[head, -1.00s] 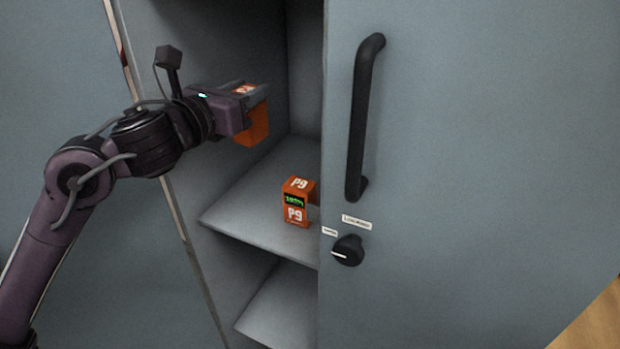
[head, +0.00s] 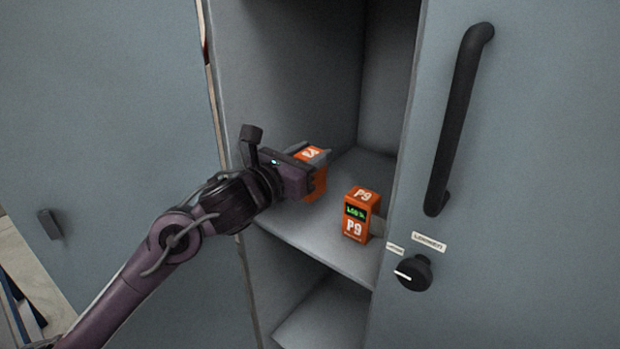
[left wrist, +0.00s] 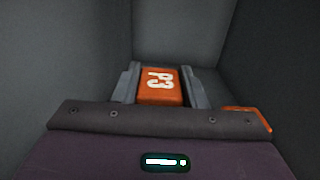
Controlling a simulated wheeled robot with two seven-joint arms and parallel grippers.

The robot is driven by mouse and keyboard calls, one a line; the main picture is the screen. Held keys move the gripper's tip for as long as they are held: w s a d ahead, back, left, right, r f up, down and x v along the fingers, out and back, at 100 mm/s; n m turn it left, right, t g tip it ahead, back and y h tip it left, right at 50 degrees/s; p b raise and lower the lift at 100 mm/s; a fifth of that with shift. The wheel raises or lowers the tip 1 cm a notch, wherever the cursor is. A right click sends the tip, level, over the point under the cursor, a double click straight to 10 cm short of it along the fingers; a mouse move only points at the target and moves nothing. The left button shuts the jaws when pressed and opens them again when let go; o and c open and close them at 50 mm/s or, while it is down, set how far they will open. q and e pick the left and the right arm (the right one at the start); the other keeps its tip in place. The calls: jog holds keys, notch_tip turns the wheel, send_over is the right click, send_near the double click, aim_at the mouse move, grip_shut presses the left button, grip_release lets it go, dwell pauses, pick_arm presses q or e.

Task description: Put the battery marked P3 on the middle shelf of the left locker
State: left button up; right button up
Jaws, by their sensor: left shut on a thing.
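The orange battery marked P3 (left wrist: 162,86) is between the fingers of my left gripper (left wrist: 163,88) in the left wrist view. In the head view my left gripper (head: 318,172) is shut on this battery (head: 315,186), inside the open locker. The battery is over or on the shelf (head: 325,242); I cannot tell whether it touches. A second orange battery, marked P9 (head: 356,225), with a green display, stands upright on the same shelf, to the right of the gripper. My right gripper is not in view.
The locker door (head: 530,150) stands at the right, with a black handle (head: 458,120) and a black knob (head: 414,272). A lower shelf (head: 325,318) shows below. P9's orange edge (left wrist: 247,113) is close on the right in the left wrist view.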

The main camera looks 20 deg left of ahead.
aim_at(320, 181)
pick_arm(q)
notch_tip(320, 181, down, 4)
jog(key=shift+f, duration=0.1)
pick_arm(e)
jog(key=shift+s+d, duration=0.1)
pick_arm(q)
jog(key=shift+b, duration=0.3)
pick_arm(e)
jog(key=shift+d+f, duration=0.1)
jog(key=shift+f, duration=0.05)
pick_arm(q)
jog(key=shift+f, duration=0.15)
jog(key=o, duration=1.2)
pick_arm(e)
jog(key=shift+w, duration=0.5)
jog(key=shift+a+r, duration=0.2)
